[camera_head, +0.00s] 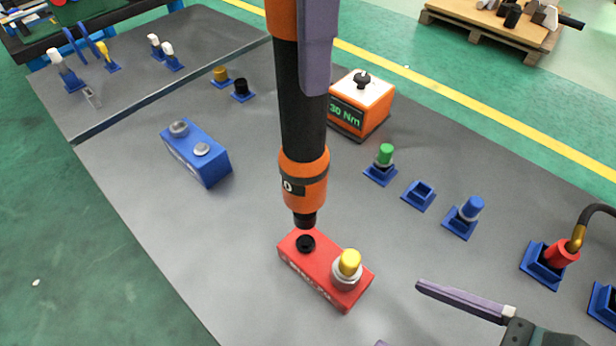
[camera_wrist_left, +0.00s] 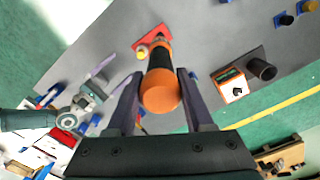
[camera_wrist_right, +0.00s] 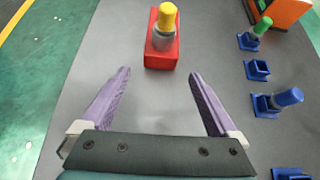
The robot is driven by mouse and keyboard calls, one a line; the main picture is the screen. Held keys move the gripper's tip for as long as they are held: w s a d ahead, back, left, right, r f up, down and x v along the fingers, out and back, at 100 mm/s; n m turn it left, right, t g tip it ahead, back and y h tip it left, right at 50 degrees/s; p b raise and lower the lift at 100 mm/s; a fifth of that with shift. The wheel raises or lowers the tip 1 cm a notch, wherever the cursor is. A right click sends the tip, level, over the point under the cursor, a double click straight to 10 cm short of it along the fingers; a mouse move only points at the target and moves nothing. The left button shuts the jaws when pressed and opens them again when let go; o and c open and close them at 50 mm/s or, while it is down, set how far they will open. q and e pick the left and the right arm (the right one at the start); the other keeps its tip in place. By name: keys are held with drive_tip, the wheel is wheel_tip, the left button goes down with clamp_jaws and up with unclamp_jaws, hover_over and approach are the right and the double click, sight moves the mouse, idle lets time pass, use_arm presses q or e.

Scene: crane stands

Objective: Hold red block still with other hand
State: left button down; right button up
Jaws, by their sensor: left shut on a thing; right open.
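The red block (camera_head: 310,277) lies on the grey table. It has a black round fitting (camera_head: 305,243) at one end and a yellow-topped metal piece (camera_head: 349,264) at the other. My left gripper (camera_wrist_left: 160,78) is shut on an orange and black tool (camera_head: 303,120). The tool stands nearly upright, its dark tip just above or at the black fitting; contact is unclear. My right gripper (camera_wrist_right: 161,73) is open and empty. In the right wrist view the red block (camera_wrist_right: 162,55) lies ahead of its fingers, between their lines, not touched. The yellow-topped end faces that gripper.
A blue block (camera_head: 197,153) lies to the left. An orange box reading 30 Nm (camera_head: 360,104) stands behind the tool. Several blue holders (camera_head: 418,195), some with coloured pieces, line the right side. The table around the red block is clear.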

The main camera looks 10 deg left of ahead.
sight(362, 294)
drive_tip(key=shift+w+a+f, duration=0.3)
drive_tip(key=shift+w, duration=0.05)
drive_tip(key=shift+x, duration=3.9)
drive_tip(key=shift+a, duration=0.1)
drive_tip(key=shift+c, duration=0.2)
clamp_jaws()
